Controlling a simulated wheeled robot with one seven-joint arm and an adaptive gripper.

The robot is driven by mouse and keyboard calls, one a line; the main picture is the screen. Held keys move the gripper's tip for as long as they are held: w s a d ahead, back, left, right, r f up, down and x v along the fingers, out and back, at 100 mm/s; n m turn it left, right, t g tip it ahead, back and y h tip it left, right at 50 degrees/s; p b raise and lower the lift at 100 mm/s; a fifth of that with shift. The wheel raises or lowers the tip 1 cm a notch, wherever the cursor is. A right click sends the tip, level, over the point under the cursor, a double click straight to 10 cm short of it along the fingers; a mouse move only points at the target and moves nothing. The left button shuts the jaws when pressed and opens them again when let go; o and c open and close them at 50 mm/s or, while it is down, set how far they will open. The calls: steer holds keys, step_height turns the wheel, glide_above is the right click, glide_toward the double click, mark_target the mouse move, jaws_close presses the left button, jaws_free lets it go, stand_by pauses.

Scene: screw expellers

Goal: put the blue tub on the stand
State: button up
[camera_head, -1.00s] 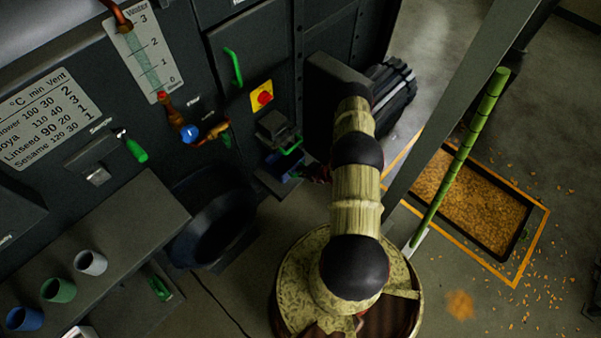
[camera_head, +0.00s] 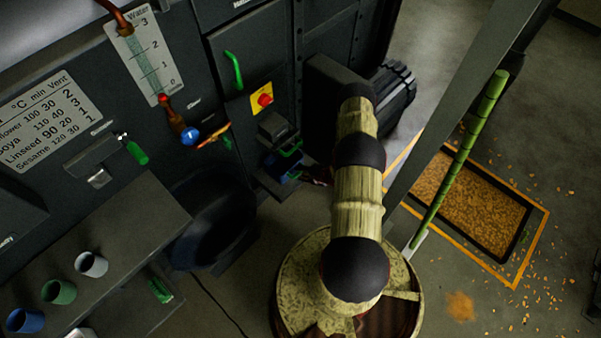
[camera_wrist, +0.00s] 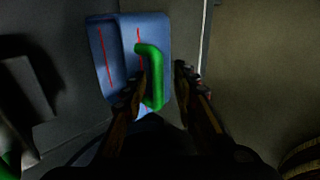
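The blue tub (camera_wrist: 147,38) shows in the wrist view with red lines on its sides and a green handle (camera_wrist: 152,75) facing me. In the head view the tub (camera_head: 281,168) is small and dark, low against the machine. My gripper (camera_wrist: 160,80) has its two fingers apart, one on each side of the green handle. A gap shows between the handle and the right finger; I cannot tell whether the left finger touches it. In the head view my gripper (camera_head: 318,174) is beside the tub, mostly dark and partly hidden by my arm. I cannot make out the stand for certain.
A shelf (camera_head: 140,235) at the lower left carries a grey cup (camera_head: 91,264), a green cup (camera_head: 58,291) and a blue cup (camera_head: 25,320). A dark round bowl (camera_head: 212,225) stands between shelf and tub. A seed-filled floor pit (camera_head: 470,205) lies right.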

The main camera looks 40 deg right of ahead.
steer(key=p+v, duration=0.3)
steer(key=v, duration=0.7)
steer(key=shift+s+r, duration=0.2)
steer(key=shift+r, duration=0.15)
